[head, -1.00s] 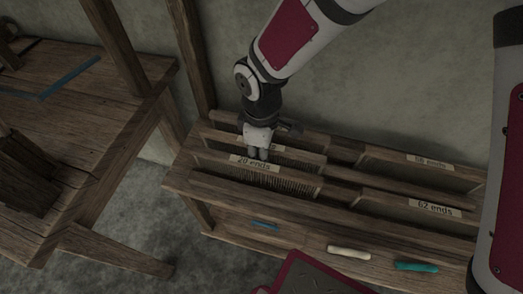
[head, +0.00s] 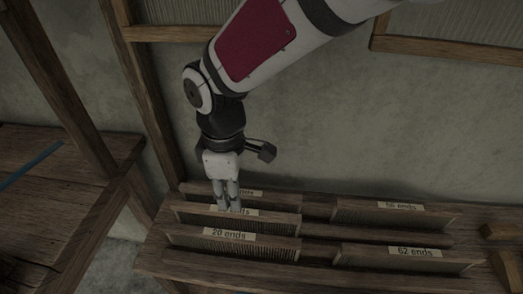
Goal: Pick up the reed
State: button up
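Several wooden-edged reeds stand upright in the rack (head: 320,283), with paper labels on their top edges. A reed marked "20 ends" (head: 278,247) is at the front left. Behind it stands a left middle reed (head: 281,223), its label partly hidden by my fingers. Another reed's label (head: 250,193) shows behind that. On the right are the reeds "56 ends" (head: 372,216) and "62 ends" (head: 365,256). My gripper (head: 229,207) points down at the left middle reed, fingers close together over its label. I cannot tell whether they grip it.
A wooden loom frame (head: 65,90) with a blue strip (head: 32,165) stands at the left. The wall (head: 330,110) is close behind the rack. A framed panel (head: 460,35) hangs at the upper right. Wooden pieces (head: 500,262) lie at the rack's right end.

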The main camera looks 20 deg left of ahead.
aim_at(373, 257)
jog(key=l, duration=0.95)
jog(key=i+l, duration=0.1)
jog(key=l, duration=0.85)
